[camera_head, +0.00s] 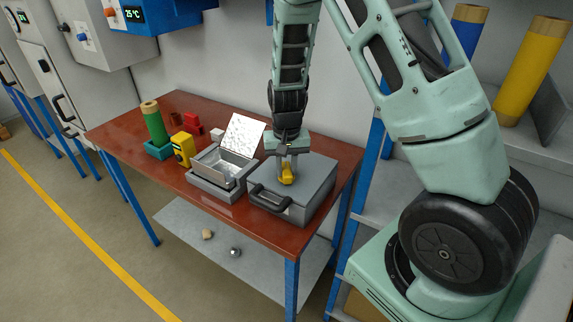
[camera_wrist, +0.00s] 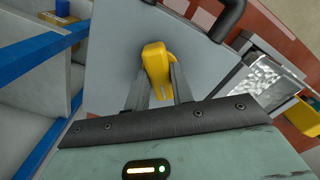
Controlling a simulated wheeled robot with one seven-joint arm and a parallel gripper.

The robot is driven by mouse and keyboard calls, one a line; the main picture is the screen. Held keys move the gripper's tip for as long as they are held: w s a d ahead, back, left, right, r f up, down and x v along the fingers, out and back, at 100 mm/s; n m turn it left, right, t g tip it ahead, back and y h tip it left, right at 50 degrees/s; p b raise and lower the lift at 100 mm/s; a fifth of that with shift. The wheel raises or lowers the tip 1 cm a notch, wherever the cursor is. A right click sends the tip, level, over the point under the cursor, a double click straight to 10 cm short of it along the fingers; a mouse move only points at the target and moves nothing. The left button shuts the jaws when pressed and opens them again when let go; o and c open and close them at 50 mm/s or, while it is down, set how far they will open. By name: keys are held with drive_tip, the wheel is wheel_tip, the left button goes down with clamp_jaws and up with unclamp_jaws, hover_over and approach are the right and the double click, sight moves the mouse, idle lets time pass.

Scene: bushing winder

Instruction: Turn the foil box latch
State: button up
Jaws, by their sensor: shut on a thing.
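A closed grey box (camera_head: 312,187) with a black handle (camera_head: 270,197) stands at the near right end of the red-brown table. A yellow latch (camera_head: 287,178) sits on top of its lid. My gripper (camera_head: 288,163) points down from above and is shut on the yellow latch. In the wrist view the latch (camera_wrist: 155,62) stands between the two fingers (camera_wrist: 158,88), its rounded end reaching beyond them. The fingers hide part of its sides. The lid (camera_wrist: 108,58) looks flat and closed.
An open grey box (camera_head: 219,180) with a raised silvery lid (camera_head: 243,135) stands just left. Further left are a yellow device (camera_head: 183,149), a green roll (camera_head: 154,122) and red parts (camera_head: 192,124). A blue-posted shelf (camera_head: 375,155) stands right of the table (camera_head: 128,137).

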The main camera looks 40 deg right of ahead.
sight(287, 168)
drive_tip(key=m+p, duration=0.1)
drive_tip(key=m, duration=0.3)
drive_tip(key=shift+r+m, duration=0.1)
drive_tip(key=shift+m, duration=0.2)
drive_tip(key=shift+w+m+p, duration=0.1)
drive_tip(key=shift+m+p, duration=0.5)
drive_tip(key=shift+m, duration=0.9)
drive_tip(key=o, duration=1)
wheel_tip(287, 168, up, 17)
drive_tip(key=shift+r+b, duration=0.15)
drive_tip(key=shift+b, duration=0.65)
